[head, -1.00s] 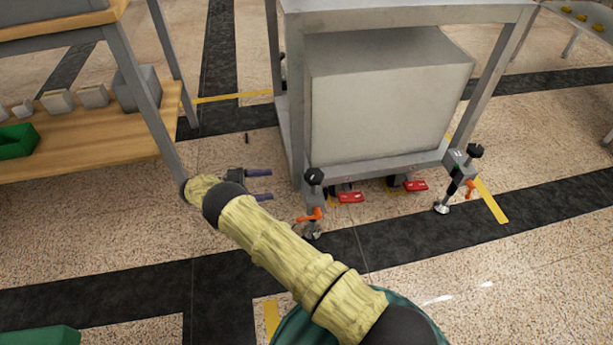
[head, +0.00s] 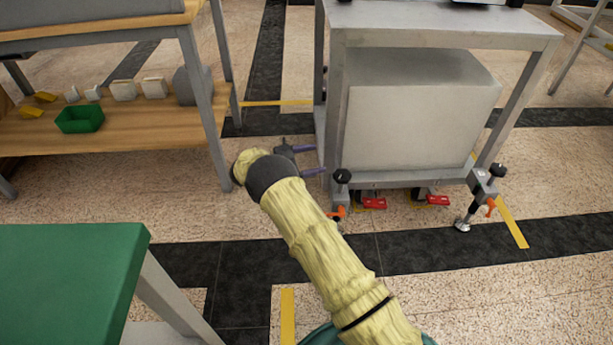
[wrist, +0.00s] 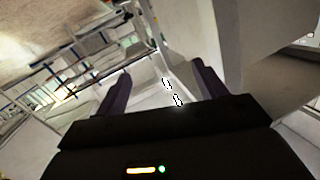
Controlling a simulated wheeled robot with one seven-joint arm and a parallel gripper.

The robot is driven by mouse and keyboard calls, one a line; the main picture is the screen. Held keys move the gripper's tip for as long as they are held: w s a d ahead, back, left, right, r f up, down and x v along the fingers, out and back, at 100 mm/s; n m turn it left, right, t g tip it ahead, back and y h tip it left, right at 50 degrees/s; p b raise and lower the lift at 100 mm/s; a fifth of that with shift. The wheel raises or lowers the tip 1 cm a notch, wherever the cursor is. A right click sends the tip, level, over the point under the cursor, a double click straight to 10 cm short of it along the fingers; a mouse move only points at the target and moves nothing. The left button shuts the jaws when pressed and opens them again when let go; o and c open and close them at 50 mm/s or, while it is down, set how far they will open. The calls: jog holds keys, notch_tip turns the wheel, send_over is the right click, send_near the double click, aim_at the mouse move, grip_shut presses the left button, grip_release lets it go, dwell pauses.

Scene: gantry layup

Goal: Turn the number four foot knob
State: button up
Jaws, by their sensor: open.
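A grey metal gantry frame (head: 440,34) stands on the floor with adjustable feet at its near corners. The near-left foot has a black knob (head: 342,176) and an orange lever (head: 337,212). The near-right foot has a black knob (head: 498,170) and an orange lever (head: 490,207). The foot numbers are too small to read, so I cannot tell which is number four. My gripper (head: 312,160) is open and empty, just left of the near-left knob, fingers pointing right. In the wrist view, the open fingers (wrist: 162,70) show no knob between them.
Red pedals (head: 374,203) (head: 438,200) sit low under the frame, below a big grey box (head: 420,115). A wooden shelf (head: 150,130) stands left with a green bin (head: 80,119). A green table (head: 70,270) is at lower left. Floor in front is clear.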

jog(key=w+d+r+n+t+y+p, duration=0.2)
jog(key=w+r+n+t+y+p, duration=0.25)
jog(key=r, duration=0.55)
jog(key=w+d+r+n+t+y+p, duration=0.1)
jog(key=d+r+n+t+y, duration=0.3)
jog(key=r+y, duration=0.45)
jog(key=s+d+r+n+g+y+p, duration=0.1)
jog(key=s+d+r+n+g+p, duration=0.1)
jog(key=s, duration=1.7)
jog(key=s+d+r+n+g+y+p, duration=0.2)
jog(key=s+n+g+p, duration=0.2)
jog(key=s, duration=1.5)
jog(key=n+g, duration=0.2)
jog(key=g, duration=0.2)
jog(key=shift+s+g+y, duration=0.3)
jog(key=shift+s+g, duration=0.05)
jog(key=shift+s, duration=0.05)
